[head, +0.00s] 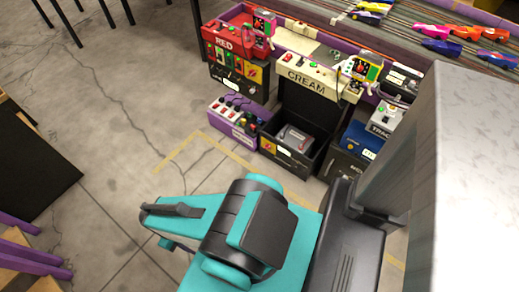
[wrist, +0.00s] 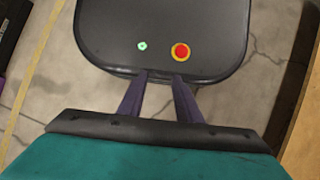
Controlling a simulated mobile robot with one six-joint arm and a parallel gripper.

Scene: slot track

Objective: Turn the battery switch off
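I cannot pick out the battery switch for certain. In the head view a black bin (head: 270,152) under the CREAM panel (head: 303,72) holds a grey box-like unit (head: 296,139). A purple strip (head: 222,119) with several red and white switches and coloured knobs sits on the floor to its left. My gripper (wrist: 161,77) shows in the wrist view with two dark purple fingers apart and nothing between them. It is over a dark rounded panel with a green button and a red-and-yellow button, likely part of my own base. The gripper is far from the stations.
A red RED station (head: 225,40) stands left of the cream one. A blue bin (head: 360,139) and a TRACK box (head: 384,118) stand to the right. A slot track with toy cars (head: 440,47) runs behind. Cracked concrete floor (head: 110,120) is clear at left; a dark board (head: 35,165) stands at far left.

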